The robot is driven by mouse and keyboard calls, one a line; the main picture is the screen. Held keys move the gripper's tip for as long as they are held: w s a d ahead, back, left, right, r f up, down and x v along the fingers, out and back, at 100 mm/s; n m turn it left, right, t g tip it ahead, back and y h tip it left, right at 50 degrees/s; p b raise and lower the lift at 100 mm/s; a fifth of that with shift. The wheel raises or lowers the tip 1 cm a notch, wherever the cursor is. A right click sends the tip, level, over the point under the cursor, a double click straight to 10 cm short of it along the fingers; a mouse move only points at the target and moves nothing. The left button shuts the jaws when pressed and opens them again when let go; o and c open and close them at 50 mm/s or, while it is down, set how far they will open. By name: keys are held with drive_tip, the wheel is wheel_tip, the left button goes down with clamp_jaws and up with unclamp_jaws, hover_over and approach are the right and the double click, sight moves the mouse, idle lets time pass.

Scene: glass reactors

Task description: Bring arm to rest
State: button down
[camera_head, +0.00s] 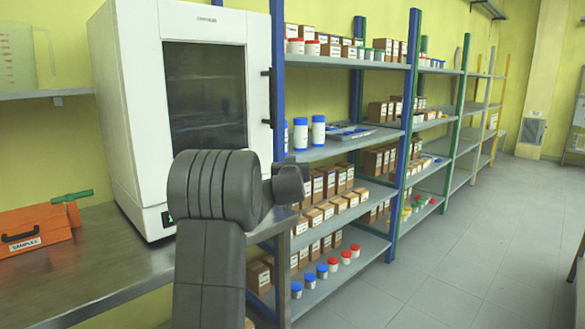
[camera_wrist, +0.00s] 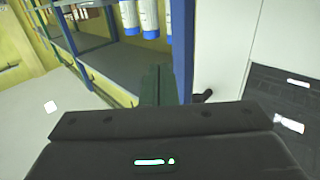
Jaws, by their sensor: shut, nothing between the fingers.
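My arm is raised in the foreground of the head view, in front of the white oven and the shelf rack. My gripper (camera_wrist: 157,84) shows in the wrist view as two dark fingers together, shut with nothing between them. In the head view the arm's links hide the fingers, so I cannot make them out there. The wrist view appears upside down.
A white oven (camera_head: 135,90) stands on a steel bench (camera_head: 95,265) beside an orange toolbox (camera_head: 35,228). The blue-posted rack (camera_head: 345,62) on the right holds boxes and capped bottles. The grey floor (camera_head: 470,260) at right is clear.

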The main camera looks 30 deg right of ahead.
drive_tip(key=shift+s, duration=0.35)
drive_tip(key=p, duration=0.4)
approach(267, 153)
drive_tip(key=w+d, duration=0.2)
drive_tip(key=d, duration=0.1)
drive_tip(key=shift+w+a+p, duration=0.2)
drive_tip(key=shift+w+p, duration=0.3)
drive_tip(key=shift+w, duration=0.75)
drive_tip(key=shift+f, duration=0.1)
